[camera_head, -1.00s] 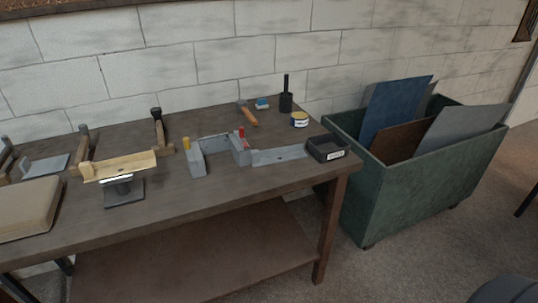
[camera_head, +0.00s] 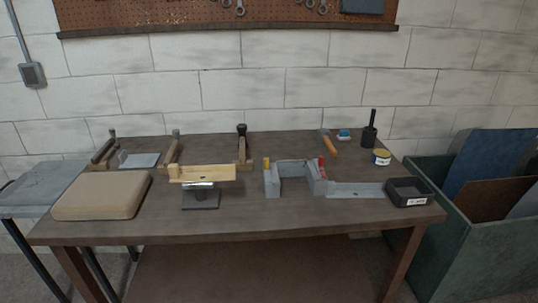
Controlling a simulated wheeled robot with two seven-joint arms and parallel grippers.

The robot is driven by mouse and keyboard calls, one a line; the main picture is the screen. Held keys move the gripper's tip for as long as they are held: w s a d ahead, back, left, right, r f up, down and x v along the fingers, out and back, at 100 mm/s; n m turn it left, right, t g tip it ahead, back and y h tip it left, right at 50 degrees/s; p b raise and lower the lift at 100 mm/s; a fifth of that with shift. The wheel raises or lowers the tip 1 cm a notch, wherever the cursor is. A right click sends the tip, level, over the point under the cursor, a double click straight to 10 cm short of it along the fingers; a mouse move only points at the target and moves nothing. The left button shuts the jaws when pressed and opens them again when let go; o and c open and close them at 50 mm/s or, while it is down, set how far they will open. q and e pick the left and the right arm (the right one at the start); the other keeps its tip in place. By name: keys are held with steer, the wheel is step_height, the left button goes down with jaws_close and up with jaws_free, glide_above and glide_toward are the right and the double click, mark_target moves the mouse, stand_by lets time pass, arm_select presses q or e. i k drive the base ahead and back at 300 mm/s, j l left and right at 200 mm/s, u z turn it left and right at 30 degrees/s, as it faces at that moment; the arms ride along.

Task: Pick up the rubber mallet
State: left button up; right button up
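I cannot tell for certain which thing is the rubber mallet. A tool with a black head and wooden lower part (camera_head: 242,148) is at the back middle of the bench. Two similar long tools, one to its left (camera_head: 172,150) and one at the far left (camera_head: 104,150), have greyer tops. A small tool with an orange-brown handle (camera_head: 331,147) lies at the back right. A black cylinder with an upright dark stick (camera_head: 369,137) stands near the right back corner. Neither of my grippers is in view.
A green bin (camera_head: 480,255) with panels stands right; a grey side table (camera_head: 40,186) left.

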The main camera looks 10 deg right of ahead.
mark_target(241, 129)
steer(key=i+j, duration=0.1)
steer(key=j, duration=0.3)
steer(key=i+j+z, duration=0.1)
steer(key=j, duration=0.3)
steer(key=i+j, duration=0.15)
steer(key=j, duration=0.25)
steer(key=i+j+z, duration=0.1)
steer(key=j, duration=0.35)
